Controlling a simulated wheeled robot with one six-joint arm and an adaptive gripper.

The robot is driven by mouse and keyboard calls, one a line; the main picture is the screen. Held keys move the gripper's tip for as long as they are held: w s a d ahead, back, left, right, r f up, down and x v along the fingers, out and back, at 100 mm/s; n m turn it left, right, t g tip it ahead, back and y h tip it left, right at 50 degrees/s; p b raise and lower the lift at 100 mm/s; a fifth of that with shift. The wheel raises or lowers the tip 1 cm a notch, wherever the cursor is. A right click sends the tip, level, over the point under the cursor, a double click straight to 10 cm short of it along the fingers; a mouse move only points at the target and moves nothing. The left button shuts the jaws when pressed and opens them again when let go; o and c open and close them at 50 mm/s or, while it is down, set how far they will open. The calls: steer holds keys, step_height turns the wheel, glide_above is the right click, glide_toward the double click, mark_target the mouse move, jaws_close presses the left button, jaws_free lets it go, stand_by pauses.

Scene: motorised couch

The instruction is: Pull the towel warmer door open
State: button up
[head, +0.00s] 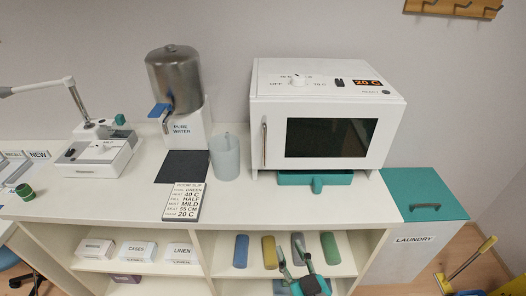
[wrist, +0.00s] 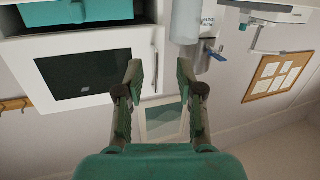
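The towel warmer (head: 330,88) is a white box on the counter, with its door (head: 272,155) shut. The door has a dark window and a vertical metal handle (head: 264,142) on its left side. The wrist view is upside down; there the door (wrist: 110,102) is at upper left and the handle (wrist: 154,72) is just beside the left finger. My gripper (head: 290,247) is low in the head view, in front of the shelves and below the counter edge. It also shows in the wrist view (wrist: 160,70), with its fingers apart and nothing between them.
A teal tray (head: 317,180) sits under the warmer. A pale cup (head: 225,157), a sign card (head: 184,202) and a metal water dispenser (head: 174,80) stand to its left. A laundry bin (head: 425,194) is to the right. The counter before the warmer is clear.

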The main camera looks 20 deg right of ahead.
steer(key=w+r, duration=0.7)
steer(key=w, duration=0.1)
steer(key=m+t+h, duration=0.1)
steer(key=m+h, duration=0.1)
glide_toward(265, 140)
steer(key=w, duration=0.3)
steer(key=w+d, duration=0.1)
steer(key=w, duration=0.6)
steer(key=shift+w+d, duration=0.2)
steer(key=shift+w, duration=0.05)
jaws_close()
